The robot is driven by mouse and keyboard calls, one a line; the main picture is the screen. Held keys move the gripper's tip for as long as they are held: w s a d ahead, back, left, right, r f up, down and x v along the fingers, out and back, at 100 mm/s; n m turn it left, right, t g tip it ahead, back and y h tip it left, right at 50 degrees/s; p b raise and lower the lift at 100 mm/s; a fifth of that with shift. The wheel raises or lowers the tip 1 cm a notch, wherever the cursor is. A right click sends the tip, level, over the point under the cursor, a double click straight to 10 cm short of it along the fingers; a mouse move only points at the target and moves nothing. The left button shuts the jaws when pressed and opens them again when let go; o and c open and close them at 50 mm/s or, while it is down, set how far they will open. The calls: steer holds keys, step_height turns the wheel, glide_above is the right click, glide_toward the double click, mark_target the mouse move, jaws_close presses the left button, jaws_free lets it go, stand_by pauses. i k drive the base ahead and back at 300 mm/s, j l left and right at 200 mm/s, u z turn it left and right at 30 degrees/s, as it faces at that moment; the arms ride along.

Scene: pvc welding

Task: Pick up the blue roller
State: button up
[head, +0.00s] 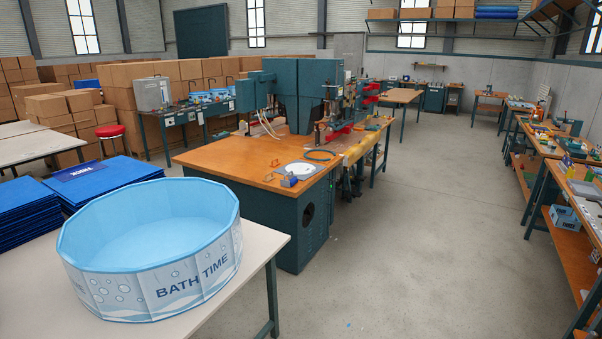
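I cannot clearly make out a blue roller. A small blue item (289,181) lies near the front edge of the orange-brown worktop (215,155) of the welding machine, beside a white disc (298,168). It is too small to tell whether it is a roller. More small items, some blue, lie on the benches at the right, too small to identify. My gripper is not in view.
A blue pool marked "BATH TIME" (150,245) stands on a white table (262,246) in front at the left, beside stacked blue sheets (95,180). The teal machine (300,92) fills the middle. Open concrete floor (440,220) runs between it and the right-hand benches (560,180).

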mark_target(289, 179)
steer(key=i, duration=2.05)
steer(key=i+z, duration=0.1)
steer(key=i, duration=0.6)
steer(key=i+j, duration=0.15)
steer(key=i, duration=0.55)
steer(key=i+j+z, duration=0.15)
steer(key=i, duration=0.5)
